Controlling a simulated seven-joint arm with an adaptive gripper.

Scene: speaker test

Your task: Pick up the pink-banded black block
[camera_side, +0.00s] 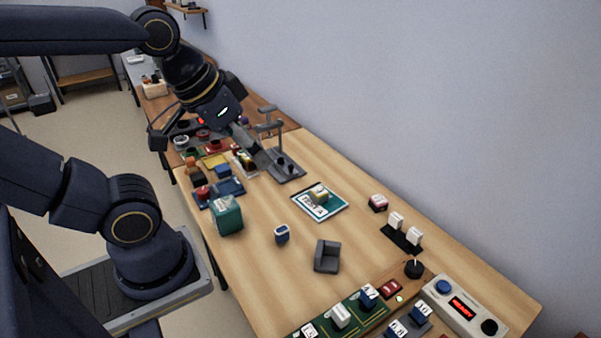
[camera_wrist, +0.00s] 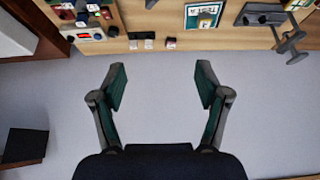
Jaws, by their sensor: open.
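A small dark block with a pinkish band and a pale top (camera_side: 378,202) sits on the wooden table near the wall side, which fits the pink-banded black block. It seems to show also in the wrist view (camera_wrist: 170,43), small, near the table edge. My gripper (camera_wrist: 161,75) is open, with nothing between its fingers. It points at the plain grey-blue wall beyond the table edge. In the side view my wrist hangs over the far part of the table, well apart from the block, and the fingers are hard to make out.
Two white switches on a black base (camera_side: 402,238) stand beside the block. A teal-edged board (camera_side: 309,212) with a yellowish block lies to its left. A grey stand (camera_side: 284,172) rises near my wrist. A control box (camera_side: 467,306) is at the near end. Bare wood lies between.

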